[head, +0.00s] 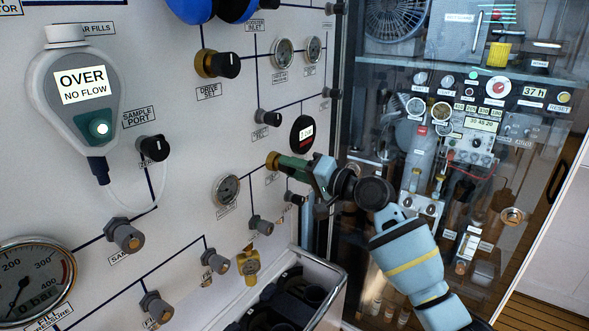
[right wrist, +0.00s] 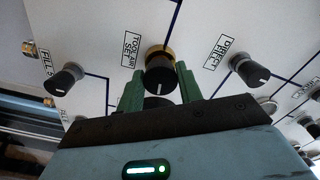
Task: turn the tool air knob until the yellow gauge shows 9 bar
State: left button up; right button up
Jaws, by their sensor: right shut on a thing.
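The tool air knob (right wrist: 160,75) is black with a brass collar, under a "TOOL AIR SET" label, in the right wrist view. A white pointer line shows on its face. In the head view only its brass collar (head: 272,161) shows; green fingers hide the rest. My right gripper (right wrist: 160,88) has one green finger on each side of the knob and is shut on it. A gauge with a yellowish rim (head: 441,112) is behind the glass at the right; its reading is too small to tell. My left gripper is out of view.
A dark round display with red (head: 302,134) sits just above my right gripper. A bin with a metal rim (head: 322,262) stands below. A glass-fronted cabinet (head: 370,80) is at the right.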

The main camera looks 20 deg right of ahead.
jog(key=shift+r+m, duration=0.1)
jog(key=shift+m, duration=1.8)
jog(key=o, duration=1)
jog(key=shift+v, duration=3.95)
